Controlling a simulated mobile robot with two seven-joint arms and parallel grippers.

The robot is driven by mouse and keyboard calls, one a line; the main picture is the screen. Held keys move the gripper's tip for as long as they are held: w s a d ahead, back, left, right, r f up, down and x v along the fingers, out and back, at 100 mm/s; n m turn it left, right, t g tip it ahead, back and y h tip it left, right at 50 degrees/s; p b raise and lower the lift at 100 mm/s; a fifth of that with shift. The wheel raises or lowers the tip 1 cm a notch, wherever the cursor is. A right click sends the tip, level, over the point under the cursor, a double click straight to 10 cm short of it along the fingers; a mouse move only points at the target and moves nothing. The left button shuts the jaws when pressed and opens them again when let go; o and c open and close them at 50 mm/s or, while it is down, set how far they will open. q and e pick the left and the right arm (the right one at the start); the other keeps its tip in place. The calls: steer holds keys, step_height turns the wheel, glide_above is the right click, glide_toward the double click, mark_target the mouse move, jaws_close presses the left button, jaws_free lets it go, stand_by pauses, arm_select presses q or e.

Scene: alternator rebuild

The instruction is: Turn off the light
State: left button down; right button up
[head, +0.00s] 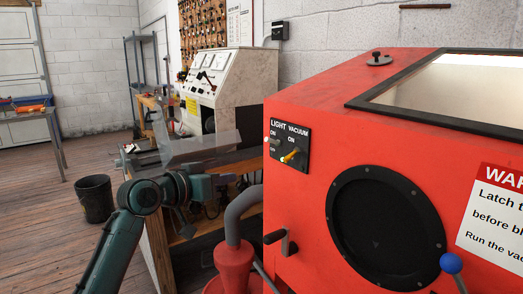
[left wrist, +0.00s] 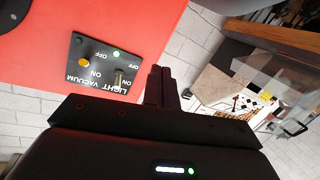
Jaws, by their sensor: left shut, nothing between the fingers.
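The black switch panel (head: 290,147) is on the left end of the red cabinet's front. It carries LIGHT and VACUUM labels with ON and OFF marks. I cannot tell the toggle's position surely. My left gripper (left wrist: 162,86) is shut and empty, its fingers beside the panel's light-switch edge. In the head view its fingertips are hard to make out. My right gripper is not in view.
The red cabinet (head: 310,215) has a round black port (head: 385,228) and a pale, bright window (head: 450,90). A bench with a clear shield and a black bucket (head: 95,198) are to the left.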

arm_select(q)
step_height(320, 180, up, 14)
steer(key=s+d+m+g+h, duration=0.1)
steer(key=m+h, duration=0.1)
steer(key=shift+s+d+m+h+b, duration=0.2)
steer(key=shift+m+h+b, duration=0.1)
steer(key=shift+b, duration=0.1)
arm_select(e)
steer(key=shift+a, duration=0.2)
arm_select(q)
steer(key=shift+w, duration=0.1)
steer(key=p, duration=0.2)
glide_above(272, 141)
steer(key=a, duration=0.2)
steer(key=shift+w+f, duration=0.2)
steer(key=shift+f, duration=0.05)
steer(key=f, duration=0.2)
steer(key=shift+s+f, duration=0.3)
steer(key=shift+f, duration=0.05)
steer(key=shift+s+a+f+p, duration=0.15)
steer(key=shift+s+f+p, duration=0.15)
steer(key=shift+f, duration=0.3)
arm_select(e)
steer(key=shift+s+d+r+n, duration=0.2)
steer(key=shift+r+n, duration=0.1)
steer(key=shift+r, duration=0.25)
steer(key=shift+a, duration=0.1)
